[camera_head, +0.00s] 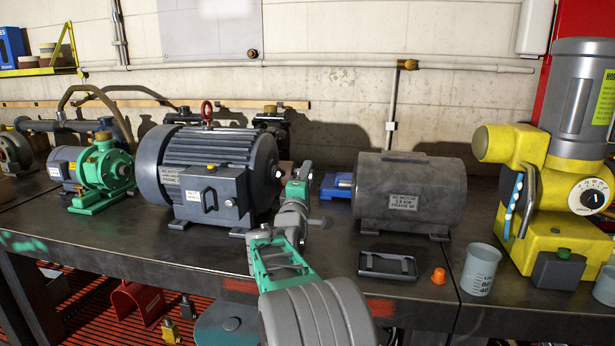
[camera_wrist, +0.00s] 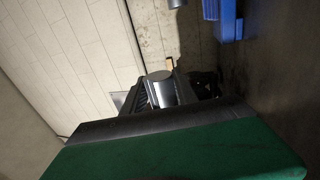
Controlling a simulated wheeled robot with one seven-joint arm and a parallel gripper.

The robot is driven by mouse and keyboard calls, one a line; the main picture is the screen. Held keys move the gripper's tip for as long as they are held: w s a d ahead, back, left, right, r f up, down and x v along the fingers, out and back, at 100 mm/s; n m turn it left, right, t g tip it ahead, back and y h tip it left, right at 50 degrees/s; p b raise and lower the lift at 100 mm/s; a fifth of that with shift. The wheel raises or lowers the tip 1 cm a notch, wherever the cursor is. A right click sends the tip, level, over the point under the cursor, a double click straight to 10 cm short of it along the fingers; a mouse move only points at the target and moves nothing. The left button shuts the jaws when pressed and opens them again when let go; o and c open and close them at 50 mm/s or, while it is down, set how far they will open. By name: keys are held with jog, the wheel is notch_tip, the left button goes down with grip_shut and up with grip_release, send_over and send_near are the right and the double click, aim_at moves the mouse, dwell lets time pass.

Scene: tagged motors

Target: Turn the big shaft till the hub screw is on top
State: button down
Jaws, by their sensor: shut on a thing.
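The big grey motor (camera_head: 215,165) stands on the bench left of centre, with a red lifting eye on top and a grey terminal box on its front. Its shaft end faces right. My gripper (camera_head: 284,172) is at that end, shut on the big shaft, with my wrist and arm to the right and below. My wrist hides most of the shaft and hub, and I cannot make out the hub screw.
A plain grey motor (camera_head: 410,190) stands to the right. A black tray (camera_head: 388,265), an orange cap (camera_head: 439,276) and a beaker (camera_head: 481,269) lie near the front. A green pump (camera_head: 104,172) is left, a yellow machine (camera_head: 555,190) far right. A blue object (camera_wrist: 228,20) shows in the wrist view.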

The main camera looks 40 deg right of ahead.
jog(key=shift+r+g+y+p, duration=0.2)
jog(key=shift+g+y+p, duration=0.15)
jog(key=shift+p, duration=0.85)
jog(key=shift+r+y+p, duration=0.1)
jog(key=shift+y+p, duration=0.25)
jog(key=shift+p, duration=0.65)
jog(key=g+y+p, duration=0.3)
jog(key=y+p, duration=0.1)
jog(key=p, duration=0.7)
jog(key=shift+g+p, duration=0.25)
jog(key=shift+p, duration=0.15)
jog(key=g+y+p, duration=0.3)
jog(key=y+p, duration=0.1)
jog(key=p, duration=0.6)
jog(key=g+y+p, duration=0.1)
jog(key=p, duration=0.2)
jog(key=shift+f, duration=0.2)
jog(key=shift+w+f+y+p, duration=0.1)
jog(key=shift+y+p, duration=0.25)
jog(key=shift+y, duration=0.05)
jog(key=c, duration=1)
grip_release()
jog(key=shift+f, duration=0.1)
jog(key=shift+o, duration=0.2)
